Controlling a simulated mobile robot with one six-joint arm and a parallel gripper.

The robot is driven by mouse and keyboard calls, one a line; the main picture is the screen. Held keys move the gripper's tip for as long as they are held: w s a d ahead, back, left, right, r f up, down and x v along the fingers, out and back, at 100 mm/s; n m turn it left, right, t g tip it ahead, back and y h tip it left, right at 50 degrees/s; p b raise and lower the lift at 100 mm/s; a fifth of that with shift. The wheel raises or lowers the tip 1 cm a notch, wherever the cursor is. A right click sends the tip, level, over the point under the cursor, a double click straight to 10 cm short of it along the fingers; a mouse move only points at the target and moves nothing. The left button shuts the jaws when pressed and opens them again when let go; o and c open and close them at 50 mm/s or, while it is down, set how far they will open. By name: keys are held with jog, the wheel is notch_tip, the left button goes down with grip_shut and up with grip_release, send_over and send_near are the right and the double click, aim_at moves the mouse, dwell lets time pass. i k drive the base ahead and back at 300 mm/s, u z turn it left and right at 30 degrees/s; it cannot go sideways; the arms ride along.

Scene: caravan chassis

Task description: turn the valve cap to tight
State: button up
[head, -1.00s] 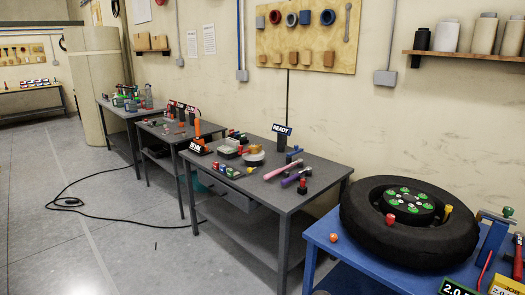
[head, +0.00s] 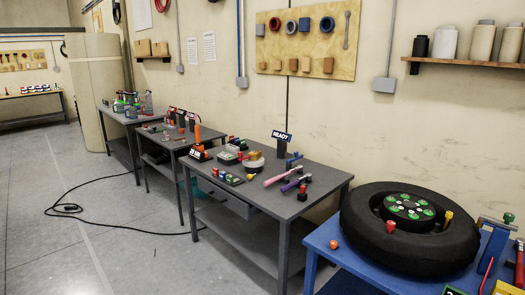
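A black tyre (head: 365,240) lies flat on the blue table (head: 345,270) at the right. Its dark hub carries several green round pieces (head: 420,198). A small red cap-like piece (head: 390,226) stands at the hub's near edge, and a yellow one (head: 448,216) stands at its right. I cannot tell which of these is the valve cap, or how tight it is. My gripper is not in view.
An orange ball-like piece (head: 334,244) lies near the blue table's left edge. Tools and a blue stand (head: 493,243) crowd its right end. A grey table (head: 265,195) with a READY sign (head: 282,136) stands to the left. A black cable (head: 68,208) lies on otherwise open floor.

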aim_at(448, 215)
jog(key=u, duration=1.35)
jog(key=k, duration=0.1)
jog(key=z, duration=2.8)
